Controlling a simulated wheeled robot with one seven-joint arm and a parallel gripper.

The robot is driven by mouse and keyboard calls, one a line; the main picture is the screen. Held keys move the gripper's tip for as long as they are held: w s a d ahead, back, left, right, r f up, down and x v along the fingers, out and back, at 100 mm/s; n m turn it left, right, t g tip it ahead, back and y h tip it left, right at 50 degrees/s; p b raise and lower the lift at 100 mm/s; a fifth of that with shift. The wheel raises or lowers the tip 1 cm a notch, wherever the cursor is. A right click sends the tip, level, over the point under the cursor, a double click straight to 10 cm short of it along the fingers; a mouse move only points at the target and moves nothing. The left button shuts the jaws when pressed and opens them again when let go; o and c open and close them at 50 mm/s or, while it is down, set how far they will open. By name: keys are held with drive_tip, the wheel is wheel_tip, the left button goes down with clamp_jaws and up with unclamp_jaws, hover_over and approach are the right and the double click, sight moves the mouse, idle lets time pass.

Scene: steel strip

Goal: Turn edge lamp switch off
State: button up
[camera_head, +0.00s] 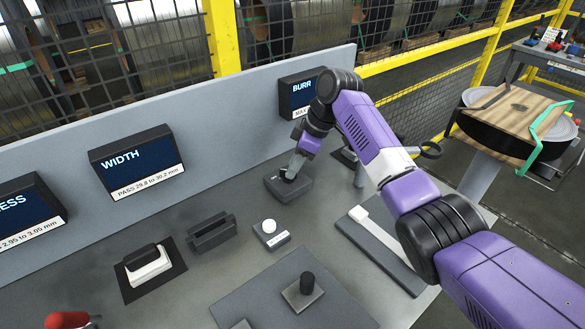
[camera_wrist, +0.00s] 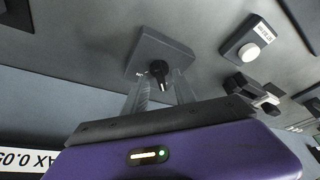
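A dark grey box with a black rotary knob, which I take to be the edge lamp switch, sits on the bench below the BURR display; the box (camera_head: 292,190) shows under my gripper (camera_head: 292,172) in the head view. In the wrist view the box (camera_wrist: 172,50) is at upper centre and its black knob (camera_wrist: 158,69) has a pale mark at its lower end. My gripper (camera_wrist: 161,84) has its two clear fingers apart, one on each side of the knob. I cannot tell whether they touch it. Any lettering on the box is unreadable.
The BURR display (camera_head: 302,92) stands behind my arm. A plate with a black knob post (camera_head: 303,290) is in front.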

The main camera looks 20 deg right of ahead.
drive_tip(key=v, duration=0.6)
drive_tip(key=shift+r, duration=0.15)
drive_tip(key=shift+d, duration=0.1)
